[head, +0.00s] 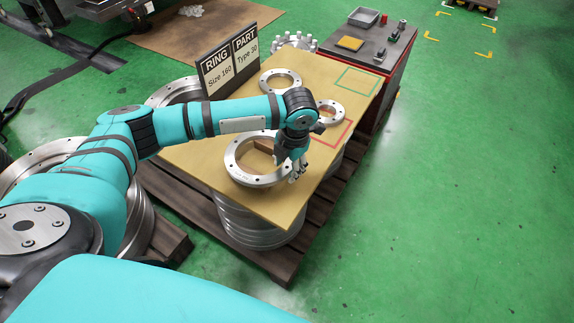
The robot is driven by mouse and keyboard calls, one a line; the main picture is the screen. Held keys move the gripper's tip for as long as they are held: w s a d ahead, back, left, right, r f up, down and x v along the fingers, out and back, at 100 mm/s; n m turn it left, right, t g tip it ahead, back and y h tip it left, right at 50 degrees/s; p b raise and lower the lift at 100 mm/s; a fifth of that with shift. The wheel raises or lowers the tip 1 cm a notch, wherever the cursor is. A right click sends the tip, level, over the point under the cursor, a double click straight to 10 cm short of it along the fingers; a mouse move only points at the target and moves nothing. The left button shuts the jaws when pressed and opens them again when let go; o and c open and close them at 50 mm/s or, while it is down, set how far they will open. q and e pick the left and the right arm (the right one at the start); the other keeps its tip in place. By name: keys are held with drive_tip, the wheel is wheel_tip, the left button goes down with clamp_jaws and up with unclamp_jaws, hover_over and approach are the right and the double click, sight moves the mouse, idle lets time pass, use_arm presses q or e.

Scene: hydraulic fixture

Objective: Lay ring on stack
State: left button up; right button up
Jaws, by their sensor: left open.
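My left gripper (296,176) points down at the right rim of the large ring. It is open; I cannot tell whether it touches the rim. Stacked rings (258,233) stand under the board's front, and other ring stacks (140,222) stand at the left. My right gripper is not in view.
A sign reading "RING Size 160, PART Type 30" (230,66) stands on the board's back left. Red (338,136) and green (358,82) outlines mark its right side. A dark-topped cabinet (372,50) stands behind. A wooden pallet (285,262) lies below. The right floor is clear.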

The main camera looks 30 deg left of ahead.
use_arm(q)
wheel_tip(320, 180, up, 7)
drive_tip(key=p, duration=0.1)
drive_tip(key=shift+s+d, duration=0.15)
drive_tip(key=shift+d, duration=0.3)
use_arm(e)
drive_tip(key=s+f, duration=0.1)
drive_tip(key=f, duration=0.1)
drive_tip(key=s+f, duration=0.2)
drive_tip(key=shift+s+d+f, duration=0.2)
